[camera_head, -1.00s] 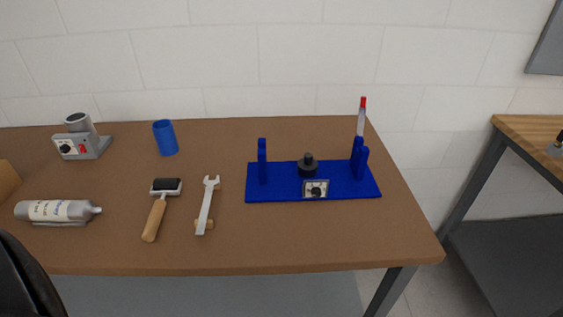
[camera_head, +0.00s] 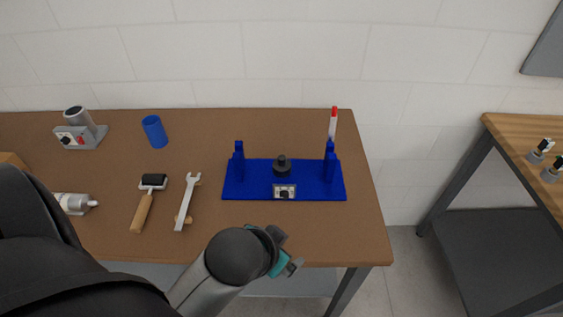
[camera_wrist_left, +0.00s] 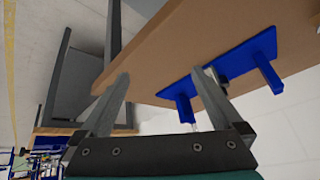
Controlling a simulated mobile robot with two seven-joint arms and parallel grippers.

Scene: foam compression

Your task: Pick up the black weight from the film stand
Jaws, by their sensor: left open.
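The black weight (camera_head: 282,166) stands upright on the blue film stand (camera_head: 235,190), between its two blue uprights, behind a small dial box (camera_head: 285,191). My left gripper (camera_head: 290,266) is at the table's front edge, in front of the stand and clear of it and the weight. Its fingers are small and partly hidden in the head view. In the left wrist view my left gripper (camera_wrist_left: 160,82) is open with nothing between its fingers. The film stand (camera_wrist_left: 235,62) shows tilted there beyond the right finger. I cannot make out the weight in that view. My right gripper is not in view.
A wrench (camera_head: 187,203), a roller (camera_head: 147,203), a blue cup (camera_head: 155,131), a grey device (camera_head: 82,135) and a partly hidden silver tube (camera_head: 75,203) lie left of the stand. A red-tipped marker (camera_head: 333,122) stands at its back right. Bare tabletop lies in front of the stand.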

